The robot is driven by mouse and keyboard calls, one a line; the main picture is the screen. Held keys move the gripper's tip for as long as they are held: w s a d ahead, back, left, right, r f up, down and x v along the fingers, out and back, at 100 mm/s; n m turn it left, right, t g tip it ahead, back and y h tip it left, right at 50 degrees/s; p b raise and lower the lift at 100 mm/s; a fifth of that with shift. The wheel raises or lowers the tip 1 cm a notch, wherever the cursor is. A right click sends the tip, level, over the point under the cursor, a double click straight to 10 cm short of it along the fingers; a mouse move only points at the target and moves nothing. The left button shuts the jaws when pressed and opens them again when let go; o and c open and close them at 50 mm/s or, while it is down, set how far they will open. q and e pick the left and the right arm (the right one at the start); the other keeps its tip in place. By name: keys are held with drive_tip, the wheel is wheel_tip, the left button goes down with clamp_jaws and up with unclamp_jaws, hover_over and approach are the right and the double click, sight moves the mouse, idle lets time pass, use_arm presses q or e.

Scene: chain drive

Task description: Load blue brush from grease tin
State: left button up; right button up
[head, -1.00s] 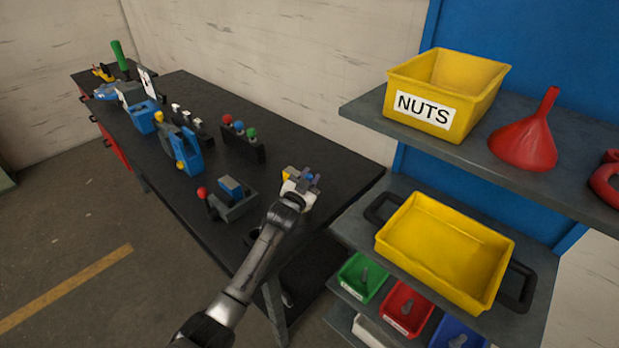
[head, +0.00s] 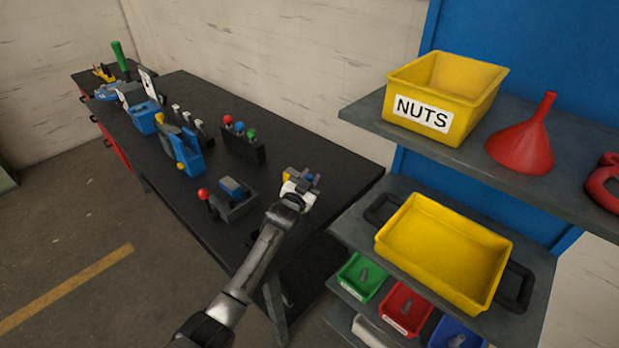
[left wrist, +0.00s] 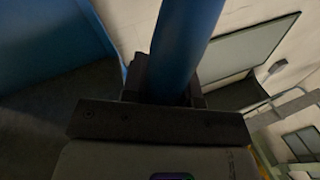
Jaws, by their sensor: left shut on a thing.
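My left gripper (head: 308,182) is over the near right end of the black workbench (head: 330,150). In the left wrist view, a thick blue cylinder (left wrist: 187,45), which looks like the handle of the blue brush, stands up from between the jaws, and the gripper is shut on it. The brush's bristles are hidden. A small yellow piece and a bit of blue show at the gripper in the head view; I cannot tell what the yellow piece is. I cannot make out the grease tin for certain; a dark round shape (head: 252,238) is partly hidden by my left arm. My right gripper is out of view.
A rack with red, blue and green knobs (head: 243,145) and a grey-blue fixture with a red ball (head: 230,203) stand left of the gripper. On the right, shelves hold a yellow NUTS bin (head: 440,100), a red funnel (head: 525,145) and a yellow tray (head: 440,255).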

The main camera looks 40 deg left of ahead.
use_arm(q)
wheel_tip(320, 180, up, 6)
drive_tip(key=p, duration=0.5)
drive_tip(key=shift+r, duration=0.25)
idle(0.5)
